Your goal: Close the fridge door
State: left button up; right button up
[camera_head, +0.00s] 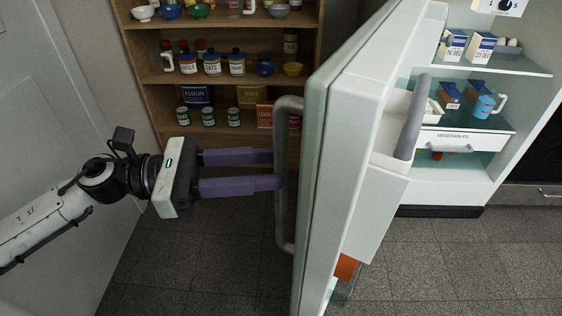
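The fridge door (355,140) stands wide open, swung out toward me, and shows nearly edge-on in the middle of the view. Its grey bar handle (283,180) is on the left, outer side. The fridge body (470,180) is at the right with its shelves exposed. My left gripper (279,170) comes in from the left, its purple fingers spread apart and pointing right. The fingertips are at the handle; I cannot tell whether they touch it. Nothing shows held between the fingers. My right gripper is out of view.
A wooden shelf (135,85) with jars, cans and bowls stands behind the door's left side. A grey panelled door (45,120) is at the far left. Cartons and a blue cup (484,106) are inside the fridge. The tiled floor (455,260) in front of the fridge is clear.

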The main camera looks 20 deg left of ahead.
aim_at(281, 167)
pick_arm(q)
jog(key=shift+p+x, duration=0.35)
jog(key=shift+x, duration=1.3)
grip_shut()
